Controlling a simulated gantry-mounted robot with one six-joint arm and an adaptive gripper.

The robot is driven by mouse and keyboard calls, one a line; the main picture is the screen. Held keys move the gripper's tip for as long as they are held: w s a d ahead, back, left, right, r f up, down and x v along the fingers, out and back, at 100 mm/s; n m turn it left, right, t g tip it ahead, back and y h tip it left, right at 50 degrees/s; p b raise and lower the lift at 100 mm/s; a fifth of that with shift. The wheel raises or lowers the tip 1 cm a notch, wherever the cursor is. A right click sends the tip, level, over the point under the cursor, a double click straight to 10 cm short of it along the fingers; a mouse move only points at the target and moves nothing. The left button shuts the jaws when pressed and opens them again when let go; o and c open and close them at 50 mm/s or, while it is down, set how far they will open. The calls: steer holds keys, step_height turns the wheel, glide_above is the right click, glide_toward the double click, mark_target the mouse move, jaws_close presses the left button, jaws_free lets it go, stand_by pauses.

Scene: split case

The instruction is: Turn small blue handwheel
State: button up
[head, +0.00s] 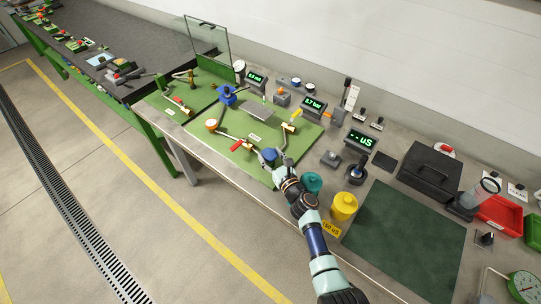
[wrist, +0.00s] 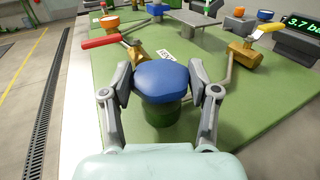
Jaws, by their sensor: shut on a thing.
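The small blue handwheel (wrist: 162,80) sits on a dark green body (wrist: 163,114) at the near edge of the green board in the wrist view. My gripper (wrist: 166,85) has one finger at each side of the wheel and is shut on it. In the head view the blue wheel (head: 269,154) is partly hidden by my gripper (head: 272,160) at the board's near right corner. A second, larger blue handle (head: 228,96) stands farther back on the board.
The green board (head: 230,128) carries a red-handled valve (wrist: 101,41), a yellow-handled valve (wrist: 265,32) and pipes. A teal pot (head: 312,182) and a yellow pot (head: 344,206) stand close to my arm. A display (head: 313,103) reads 3.7 bar. A dark green mat (head: 405,225) lies clear on the right.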

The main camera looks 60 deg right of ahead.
mark_target(271, 156)
steer(key=o, duration=1.2)
steer(key=shift+c, duration=0.2)
steer(key=shift+r, duration=0.1)
step_height(271, 156, up, 10)
steer(key=shift+f, duration=0.1)
